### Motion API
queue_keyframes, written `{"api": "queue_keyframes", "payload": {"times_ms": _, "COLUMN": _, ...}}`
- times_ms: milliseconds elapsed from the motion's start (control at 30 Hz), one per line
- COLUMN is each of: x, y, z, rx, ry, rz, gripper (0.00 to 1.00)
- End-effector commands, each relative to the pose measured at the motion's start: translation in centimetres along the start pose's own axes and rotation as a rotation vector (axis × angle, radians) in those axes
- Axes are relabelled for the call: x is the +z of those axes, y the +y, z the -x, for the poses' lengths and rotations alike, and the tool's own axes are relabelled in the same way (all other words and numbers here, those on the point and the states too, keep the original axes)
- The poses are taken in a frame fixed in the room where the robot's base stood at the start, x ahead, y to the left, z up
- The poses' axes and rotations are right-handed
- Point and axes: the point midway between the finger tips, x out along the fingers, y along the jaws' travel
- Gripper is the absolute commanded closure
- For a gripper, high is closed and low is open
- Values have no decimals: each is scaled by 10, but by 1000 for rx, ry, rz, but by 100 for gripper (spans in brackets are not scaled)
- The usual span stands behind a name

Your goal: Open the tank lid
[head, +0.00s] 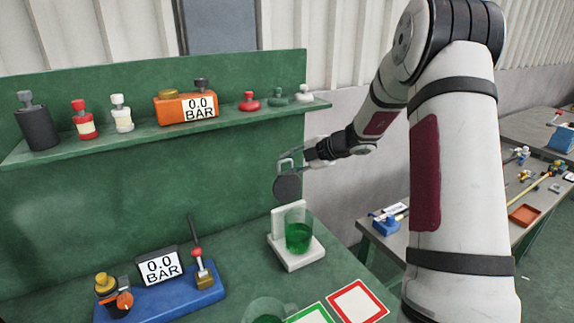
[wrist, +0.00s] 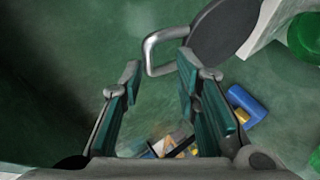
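A dark round disc (head: 287,187) with a bent metal handle (head: 284,164) shows in front of the green back panel; it looks like the lid, though I cannot tell what holds it up. In the wrist view the disc (wrist: 224,30) is at the top and its handle (wrist: 150,50) lies just past my fingertips. My gripper (head: 303,153) is beside the handle in the head view. In the wrist view my gripper (wrist: 158,75) is open, its two fingers apart with nothing clamped between them. The right fingertip appears close to the handle's end; contact cannot be told.
A white stand (head: 296,255) holds a green-filled beaker (head: 299,235) below the disc. A blue gauge unit (head: 170,300) with an upright lever stands on the bench. A shelf (head: 150,135) above carries weights and an orange gauge (head: 180,107). Another table is at right.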

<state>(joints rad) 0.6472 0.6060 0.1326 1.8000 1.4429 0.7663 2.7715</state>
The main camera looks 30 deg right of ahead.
Motion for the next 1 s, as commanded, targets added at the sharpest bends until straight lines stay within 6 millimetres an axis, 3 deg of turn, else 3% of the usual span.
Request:
{"api": "queue_keyframes", "payload": {"times_ms": 300, "x": 0, "y": 0, "z": 65, "rx": 0, "ry": -2, "rz": -1, "gripper": 71}}
{"api": "queue_keyframes", "payload": {"times_ms": 500, "x": 0, "y": -1, "z": 93, "rx": -1, "ry": 0, "rz": -1, "gripper": 71}}
{"api": "queue_keyframes", "payload": {"times_ms": 933, "x": -1, "y": -2, "z": 103, "rx": -3, "ry": 3, "rz": -2, "gripper": 71}}
{"api": "queue_keyframes", "payload": {"times_ms": 1000, "x": -2, "y": -2, "z": 102, "rx": -7, "ry": 5, "rz": 4, "gripper": 87}}
